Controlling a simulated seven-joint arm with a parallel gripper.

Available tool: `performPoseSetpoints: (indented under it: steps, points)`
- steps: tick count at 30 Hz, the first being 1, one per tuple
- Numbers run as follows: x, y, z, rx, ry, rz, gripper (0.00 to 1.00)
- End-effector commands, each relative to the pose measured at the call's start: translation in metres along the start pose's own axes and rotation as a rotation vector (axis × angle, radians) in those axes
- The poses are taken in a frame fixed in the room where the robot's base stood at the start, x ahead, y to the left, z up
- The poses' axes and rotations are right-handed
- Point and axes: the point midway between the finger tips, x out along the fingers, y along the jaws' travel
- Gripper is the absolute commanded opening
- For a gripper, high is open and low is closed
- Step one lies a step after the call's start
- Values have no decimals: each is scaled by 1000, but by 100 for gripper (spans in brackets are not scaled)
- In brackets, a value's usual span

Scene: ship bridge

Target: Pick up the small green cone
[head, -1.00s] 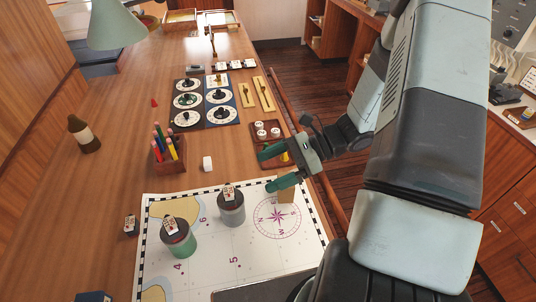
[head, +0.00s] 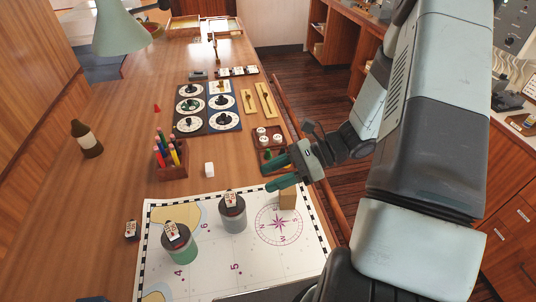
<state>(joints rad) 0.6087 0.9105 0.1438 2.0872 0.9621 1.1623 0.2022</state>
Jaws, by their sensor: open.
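A small dark green shape (head: 267,154), which looks like the green cone, shows in the red-brown tray (head: 262,140) at the table's right edge. It is partly hidden by a finger, so its outline is hard to make out. My gripper (head: 268,175) is open, with its two green fingers apart and pointing left. The upper finger is beside the tray's near end and overlaps it in the picture. The lower finger is above the chart's top right corner. Nothing shows between the fingers. I cannot tell whether a finger touches the cone.
White round pieces (head: 269,135) stand in the tray. A wooden block (head: 287,199) sits on the chart (head: 205,270), with a grey canister (head: 233,216) and a green canister (head: 180,247).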

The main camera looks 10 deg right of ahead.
Motion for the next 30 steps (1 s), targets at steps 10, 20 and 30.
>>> performPoseSetpoints:
  steps: [10, 20, 30]
  points:
    - [-5, -1, 11, -4, 1, -1, 49]
    - [3, 47, 27, -179, 126, 343, 49]
    - [-36, 102, -32, -722, 351, 1292, 49]
